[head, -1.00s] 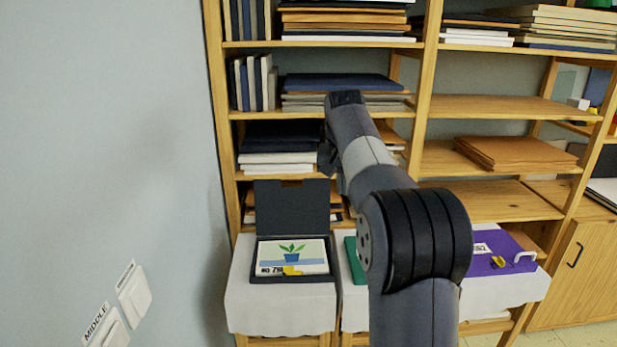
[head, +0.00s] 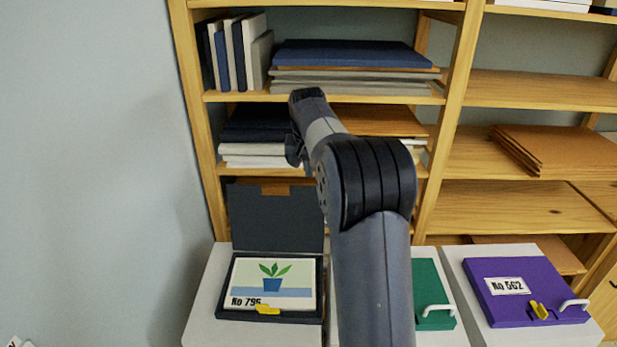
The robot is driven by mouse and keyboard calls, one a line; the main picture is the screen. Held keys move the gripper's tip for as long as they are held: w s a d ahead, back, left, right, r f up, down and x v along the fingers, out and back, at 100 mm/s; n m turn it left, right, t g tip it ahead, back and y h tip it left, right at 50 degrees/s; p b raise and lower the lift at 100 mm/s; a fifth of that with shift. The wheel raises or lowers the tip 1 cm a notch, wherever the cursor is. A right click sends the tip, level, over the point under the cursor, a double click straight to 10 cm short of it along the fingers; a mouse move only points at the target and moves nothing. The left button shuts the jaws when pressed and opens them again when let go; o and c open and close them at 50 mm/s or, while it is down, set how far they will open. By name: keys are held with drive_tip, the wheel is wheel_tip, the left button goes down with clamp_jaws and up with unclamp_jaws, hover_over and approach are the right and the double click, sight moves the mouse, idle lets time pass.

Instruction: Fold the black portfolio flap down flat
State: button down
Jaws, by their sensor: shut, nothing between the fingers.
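The black portfolio (head: 229,302) lies on a white-covered stand at the lower left, in front of the shelves. Its flap (head: 272,220) stands upright at the back edge, open. Inside lies a card with a potted plant picture (head: 272,282) and the label "No 796". A yellow clasp (head: 267,309) sits at the front edge. My arm rises from the bottom middle, right of the portfolio. My gripper (head: 294,151) is above the flap and near the shelf, shut and empty; the arm partly hides it and its fingertips are hard to make out.
A green portfolio (head: 430,290), partly behind my arm, and a closed purple portfolio (head: 525,291) labelled "No 562" lie to the right on white-covered stands (head: 467,325). A wooden shelf (head: 320,98) with stacked folders stands close behind. A bare wall (head: 90,170) is at the left.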

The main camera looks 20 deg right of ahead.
drive_tip(key=shift+s+a+f, duration=0.1)
drive_tip(key=shift+s+a, duration=0.15)
drive_tip(key=shift+s, duration=0.35)
drive_tip(key=shift+s+a+f, duration=0.1)
drive_tip(key=shift+s+a, duration=0.15)
drive_tip(key=shift+s, duration=0.3)
drive_tip(key=shift+s+a+f, duration=0.1)
drive_tip(key=shift+s+a, duration=0.15)
drive_tip(key=shift+s, duration=0.35)
